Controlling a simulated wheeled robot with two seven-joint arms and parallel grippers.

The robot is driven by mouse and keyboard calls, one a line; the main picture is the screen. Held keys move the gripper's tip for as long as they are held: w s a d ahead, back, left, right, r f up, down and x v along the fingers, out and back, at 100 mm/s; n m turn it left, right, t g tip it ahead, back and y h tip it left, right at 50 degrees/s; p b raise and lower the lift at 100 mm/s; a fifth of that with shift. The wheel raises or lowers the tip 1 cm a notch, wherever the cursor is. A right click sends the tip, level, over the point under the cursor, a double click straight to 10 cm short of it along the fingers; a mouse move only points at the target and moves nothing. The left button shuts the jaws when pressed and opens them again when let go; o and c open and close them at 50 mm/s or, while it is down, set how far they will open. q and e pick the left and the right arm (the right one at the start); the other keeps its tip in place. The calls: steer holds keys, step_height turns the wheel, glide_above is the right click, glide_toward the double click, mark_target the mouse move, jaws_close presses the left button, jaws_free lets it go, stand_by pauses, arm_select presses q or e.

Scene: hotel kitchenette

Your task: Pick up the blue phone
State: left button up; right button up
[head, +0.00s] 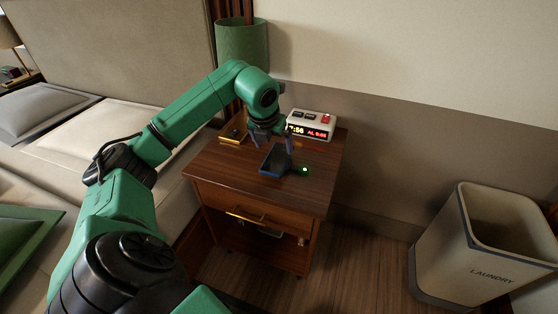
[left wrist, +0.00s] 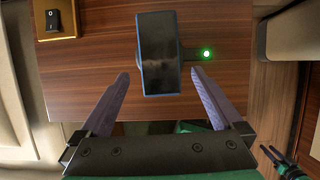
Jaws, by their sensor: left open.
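The blue phone (head: 272,160) has a dark screen and a blue edge. It rests on the wooden nightstand (head: 318,183), propped on a dark pad or stand with a lit green dot (head: 305,169). In the left wrist view the phone (left wrist: 159,52) lies just beyond the fingertips, roughly centred between them. My left gripper (head: 272,143) is open and empty, above the nightstand beside the phone; its two fingers (left wrist: 160,74) are spread wide in the left wrist view. My right gripper is not clearly seen in the head view.
A white alarm clock (head: 311,125) stands at the back of the nightstand. A switch box with a yellowish base (head: 232,135) sits at its left. A green lamp or pot (head: 242,44) stands behind. The bed is at left, a laundry bin (head: 480,250) at right.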

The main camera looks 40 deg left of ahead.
mark_target(278, 157)
arm_select(q)
steer(key=b+x, duration=0.1)
steer(key=x, duration=0.6)
steer(key=shift+w+a, duration=0.15)
steer(key=shift+r, duration=0.15)
steer(key=shift+c, duration=0.9)
steer(key=c, duration=1.1)
arm_select(e)
steer(key=r, duration=0.2)
steer(key=shift+w+a+r, duration=0.3)
steer(key=shift+w+r, duration=0.05)
